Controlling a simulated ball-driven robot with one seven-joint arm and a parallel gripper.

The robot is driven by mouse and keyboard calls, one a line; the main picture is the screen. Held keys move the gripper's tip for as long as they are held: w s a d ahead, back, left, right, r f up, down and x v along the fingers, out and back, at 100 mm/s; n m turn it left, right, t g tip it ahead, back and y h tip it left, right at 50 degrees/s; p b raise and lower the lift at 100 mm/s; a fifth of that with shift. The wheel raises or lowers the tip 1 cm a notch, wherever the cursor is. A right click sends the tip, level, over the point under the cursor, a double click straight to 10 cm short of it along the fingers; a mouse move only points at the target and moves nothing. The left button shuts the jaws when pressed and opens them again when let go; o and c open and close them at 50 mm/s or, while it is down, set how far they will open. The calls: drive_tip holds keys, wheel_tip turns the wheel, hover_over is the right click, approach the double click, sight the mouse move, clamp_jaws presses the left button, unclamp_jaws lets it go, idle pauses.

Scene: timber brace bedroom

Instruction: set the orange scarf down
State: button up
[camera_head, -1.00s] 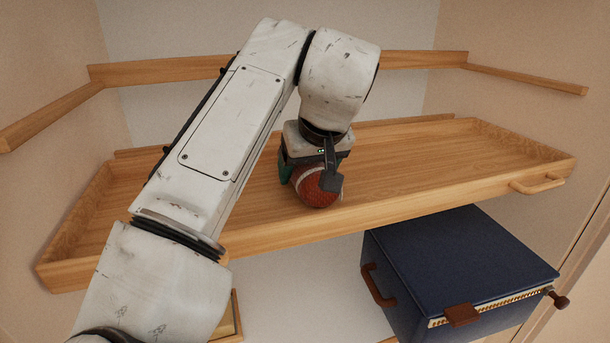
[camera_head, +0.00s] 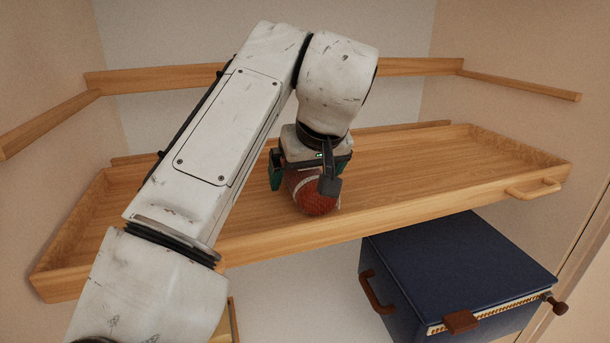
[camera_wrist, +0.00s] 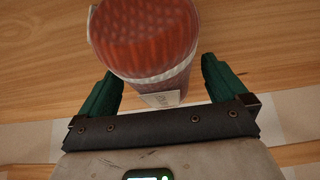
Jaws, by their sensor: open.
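The orange scarf (camera_head: 316,192) is a rolled, red-orange knitted bundle with a pale band around it. It rests on the wooden tray shelf, near its front edge. In the wrist view the scarf (camera_wrist: 146,42) shows its round end, with a small pale tag at the band. My gripper (camera_head: 303,186) is open around the scarf. In the wrist view its two green fingers (camera_wrist: 161,85) stand apart on either side, with visible gaps to the roll. The scarf's far side is hidden in the head view.
The wooden tray shelf (camera_head: 420,185) has a raised rim and a handle (camera_head: 536,188) at right. Its right half is clear. A dark blue box (camera_head: 460,265) with brown fittings stands below right. A wooden rail (camera_head: 420,67) runs along the walls above.

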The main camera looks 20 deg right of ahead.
drive_tip(key=b+v, duration=0.2)
drive_tip(key=v, duration=0.9)
drive_tip(key=shift+s+r+b, duration=0.15)
drive_tip(key=shift+r+b, duration=0.05)
drive_tip(key=shift+b, duration=0.1)
